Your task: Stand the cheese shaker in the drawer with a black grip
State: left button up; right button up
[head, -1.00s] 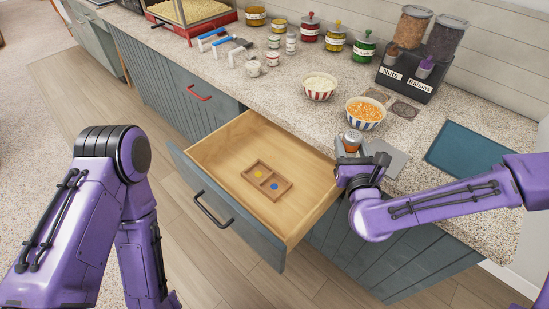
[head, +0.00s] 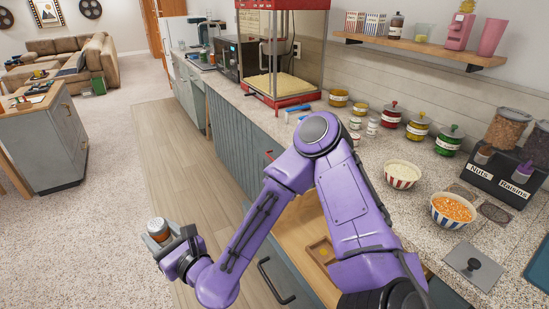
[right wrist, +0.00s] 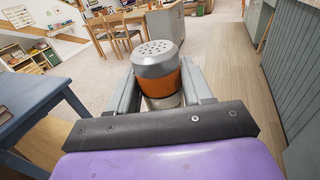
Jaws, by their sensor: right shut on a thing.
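The cheese shaker (head: 157,229), with a grey perforated lid and an orange band, is held upright in my right gripper (head: 172,240), out over the floor left of the cabinets. In the right wrist view the shaker (right wrist: 157,72) sits between the two fingers (right wrist: 160,92), its lower part hidden. The drawer with the black grip (head: 276,281) is pulled open, and its wooden inside (head: 296,236) is partly hidden behind my right arm. A small wooden tray (head: 318,252) lies in it. My left gripper is not in view.
The counter holds bowls (head: 403,174), jars (head: 391,115), the dispensers (head: 508,150) and a popcorn machine (head: 283,60). In the wrist view a blue table (right wrist: 35,100) stands at left. The floor around the shaker is clear.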

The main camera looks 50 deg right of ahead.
aim_at(293, 234)
jog(key=u, duration=1)
jog(key=k, duration=0.75)
jog(key=z, duration=1.5)
jog(key=i, duration=0.5)
jog(key=z, duration=0.1)
